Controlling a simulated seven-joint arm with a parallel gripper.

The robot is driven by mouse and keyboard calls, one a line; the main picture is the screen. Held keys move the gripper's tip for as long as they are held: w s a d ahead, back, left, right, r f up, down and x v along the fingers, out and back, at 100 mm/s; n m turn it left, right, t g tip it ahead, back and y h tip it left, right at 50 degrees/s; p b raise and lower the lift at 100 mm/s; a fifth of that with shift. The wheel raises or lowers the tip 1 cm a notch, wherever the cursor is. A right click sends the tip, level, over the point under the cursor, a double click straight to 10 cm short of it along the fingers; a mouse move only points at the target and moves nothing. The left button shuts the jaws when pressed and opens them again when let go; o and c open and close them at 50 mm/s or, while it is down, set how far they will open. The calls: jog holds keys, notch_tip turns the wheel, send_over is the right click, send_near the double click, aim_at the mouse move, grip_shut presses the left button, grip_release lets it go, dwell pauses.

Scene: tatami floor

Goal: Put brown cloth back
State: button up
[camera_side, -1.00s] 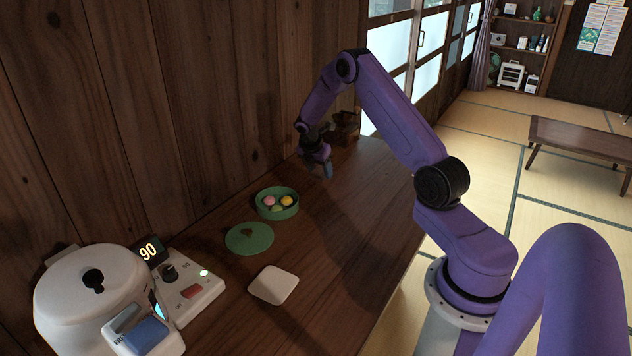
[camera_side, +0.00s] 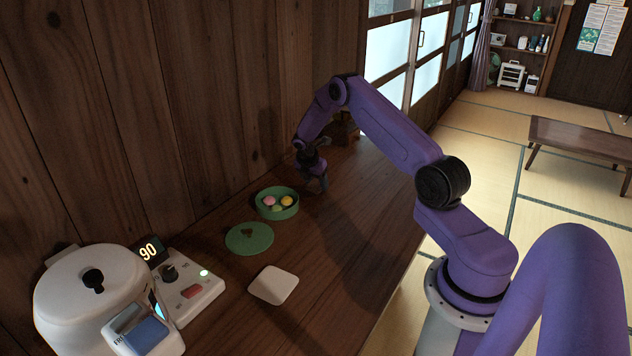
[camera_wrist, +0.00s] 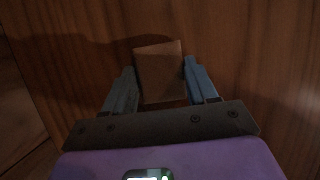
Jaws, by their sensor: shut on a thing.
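The brown cloth (camera_wrist: 160,70) shows in the wrist view as a small folded brown piece between the two blue-grey fingers of my gripper (camera_wrist: 160,77). My gripper is shut on it. In the side view my gripper (camera_side: 317,182) points down, low over the wooden counter, just to the right of and beyond the green round box. I cannot make out the cloth there, and I cannot tell whether it touches the counter.
The green box (camera_side: 277,212) holds several coloured balls. Its green lid (camera_side: 249,237) lies in front of it, near a white square (camera_side: 273,285). A white cooker (camera_side: 95,290) and control panel (camera_side: 190,288) stand at front left. The wooden wall (camera_side: 180,110) borders the counter (camera_side: 345,235).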

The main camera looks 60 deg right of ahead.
jog(key=shift+f, duration=0.15)
jog(key=o, duration=1)
